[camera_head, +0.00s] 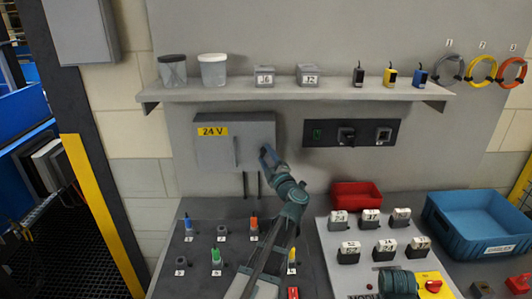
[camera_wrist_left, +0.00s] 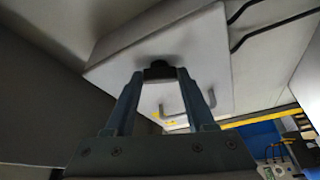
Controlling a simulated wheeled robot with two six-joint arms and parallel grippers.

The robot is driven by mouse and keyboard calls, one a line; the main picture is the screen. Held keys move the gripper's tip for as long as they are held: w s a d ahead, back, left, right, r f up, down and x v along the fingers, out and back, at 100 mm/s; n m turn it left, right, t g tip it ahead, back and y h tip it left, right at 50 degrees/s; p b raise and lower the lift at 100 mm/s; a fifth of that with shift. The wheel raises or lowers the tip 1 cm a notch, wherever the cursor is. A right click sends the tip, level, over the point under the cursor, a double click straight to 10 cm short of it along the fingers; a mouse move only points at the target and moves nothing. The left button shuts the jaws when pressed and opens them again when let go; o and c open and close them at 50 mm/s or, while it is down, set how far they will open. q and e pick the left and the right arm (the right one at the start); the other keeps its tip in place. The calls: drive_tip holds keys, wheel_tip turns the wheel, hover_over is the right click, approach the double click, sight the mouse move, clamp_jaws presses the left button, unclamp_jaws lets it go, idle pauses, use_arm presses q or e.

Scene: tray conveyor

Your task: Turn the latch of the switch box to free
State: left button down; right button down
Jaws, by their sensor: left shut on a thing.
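The grey switch box (camera_head: 215,145) is on the back wall below the shelf, with a yellow 24 V label and a thin upright handle on its front. Its door looks shut. My left gripper (camera_head: 266,154) is at the right edge of the box front. In the left wrist view the fingers (camera_wrist_left: 161,76) are shut on the dark latch knob (camera_wrist_left: 159,70), one finger on each side. The handle (camera_wrist_left: 175,112) shows beyond them. In the head view the gripper hides the latch, so its turn angle cannot be told.
A shelf (camera_head: 210,95) with cups and small boxes runs above. A dark switch panel (camera_head: 350,133) is right of the box. Below are a peg board (camera_head: 205,235), a red bin (camera_head: 355,188), and a blue crate (camera_head: 445,226). The wall just right of the gripper is free.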

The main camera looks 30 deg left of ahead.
use_arm(q)
drive_tip(key=n+p, duration=0.1)
drive_tip(key=n+g+p, duration=0.1)
drive_tip(key=n, duration=0.1)
drive_tip(key=n+h+p, duration=0.1)
drive_tip(key=shift+r+g, duration=0.25)
drive_tip(key=shift+g, duration=0.05)
drive_tip(key=shift+n, duration=0.4)
drive_tip(key=shift+c, duration=1.2)
unclamp_jaws()
drive_tip(key=shift+d, duration=0.1)
drive_tip(key=v, duration=1.3)
drive_tip(key=shift+s+d, duration=0.25)
drive_tip(key=shift+s, duration=0.05)
